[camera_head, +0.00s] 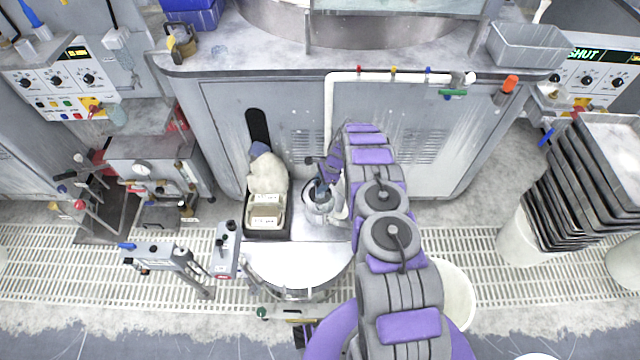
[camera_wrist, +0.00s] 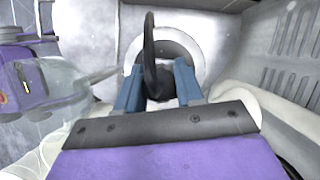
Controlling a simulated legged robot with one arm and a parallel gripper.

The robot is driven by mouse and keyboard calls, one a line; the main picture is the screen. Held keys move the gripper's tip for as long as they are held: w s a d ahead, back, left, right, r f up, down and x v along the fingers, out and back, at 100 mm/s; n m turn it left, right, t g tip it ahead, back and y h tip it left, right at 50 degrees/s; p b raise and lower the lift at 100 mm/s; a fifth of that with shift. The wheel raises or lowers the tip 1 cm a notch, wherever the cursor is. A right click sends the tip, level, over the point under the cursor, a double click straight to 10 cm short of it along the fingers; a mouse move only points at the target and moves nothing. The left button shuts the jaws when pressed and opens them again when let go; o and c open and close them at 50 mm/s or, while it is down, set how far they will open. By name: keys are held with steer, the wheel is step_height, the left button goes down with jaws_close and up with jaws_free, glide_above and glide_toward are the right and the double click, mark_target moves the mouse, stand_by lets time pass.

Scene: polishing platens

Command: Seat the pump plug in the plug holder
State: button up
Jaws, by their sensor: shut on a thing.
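In the wrist view, my gripper (camera_wrist: 158,72) has its two blue fingers closed on a dark plug (camera_wrist: 157,86) with a black, loop-like upper part. A pale round ring (camera_wrist: 196,48), possibly the plug holder, shows behind the plug and overlaps it in the picture. I cannot tell whether the plug is inside the ring or in front of it. In the head view, my gripper (camera_head: 327,180) is low in front of the grey cabinet, just above a small pale round fitting (camera_head: 318,206). My arm partly covers this spot, and the plug cannot be made out clearly there.
A dark tray with pale boxes (camera_head: 266,210) and a whitish bag-like item (camera_head: 267,173) stand left of my gripper. A purple-and-clear object (camera_wrist: 50,75) is close at left in the wrist view. A white pipe (camera_head: 329,115) runs down the cabinet. A round metal lid (camera_head: 298,265) lies in front.

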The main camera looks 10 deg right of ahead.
steer(key=shift+f, duration=0.55)
steer(key=o, duration=1.1)
steer(key=shift+o, duration=0.2)
steer(key=p+v, duration=0.3)
steer(key=v, duration=1.4)
steer(key=shift+p, duration=0.35)
steer(key=shift+d+r, duration=0.1)
